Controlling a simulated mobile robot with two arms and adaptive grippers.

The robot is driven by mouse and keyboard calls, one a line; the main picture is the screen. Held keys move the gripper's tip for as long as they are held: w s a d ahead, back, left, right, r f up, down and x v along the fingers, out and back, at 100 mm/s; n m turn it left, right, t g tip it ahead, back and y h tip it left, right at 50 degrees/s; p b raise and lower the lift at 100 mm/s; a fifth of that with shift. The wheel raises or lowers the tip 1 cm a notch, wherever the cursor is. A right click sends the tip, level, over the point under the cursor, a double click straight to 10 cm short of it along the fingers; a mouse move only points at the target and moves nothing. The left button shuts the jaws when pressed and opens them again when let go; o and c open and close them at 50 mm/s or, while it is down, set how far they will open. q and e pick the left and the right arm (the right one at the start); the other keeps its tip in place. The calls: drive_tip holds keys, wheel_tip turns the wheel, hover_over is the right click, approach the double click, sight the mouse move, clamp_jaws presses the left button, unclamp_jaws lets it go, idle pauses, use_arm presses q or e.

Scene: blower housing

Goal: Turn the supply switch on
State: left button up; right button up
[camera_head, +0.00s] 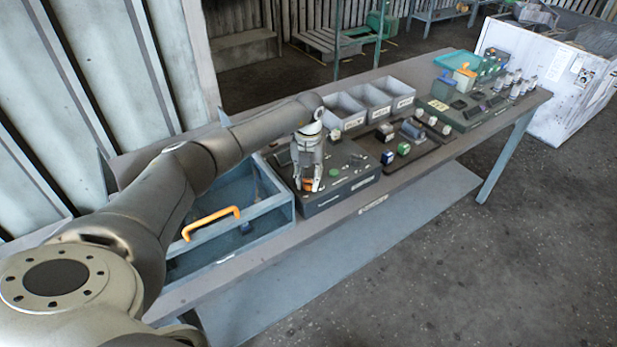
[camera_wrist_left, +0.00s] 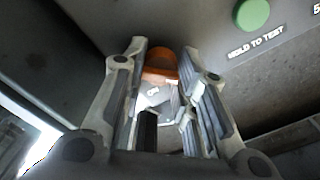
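The control box (camera_head: 345,190) is a dark grey panel at the near part of the bench. My left gripper (camera_head: 307,187) points down at its left part in the head view. An orange knob (camera_wrist_left: 161,62), which looks like the supply switch, lies between my left fingertips in the wrist view. Its orange also shows between the fingers in the head view. The fingers are apart, one on each side of the knob; I cannot tell whether they touch it. My right gripper is not in view.
A green button (camera_wrist_left: 252,13) labelled "HOLD TO TEST" sits right of the knob. A blue tray with an orange handle (camera_head: 210,221) stands left of the box. Grey bins (camera_head: 345,112) stand behind, and more switch panels (camera_head: 470,112) lie further along the bench.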

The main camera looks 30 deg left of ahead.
use_arm(q)
drive_tip(key=c, duration=0.3)
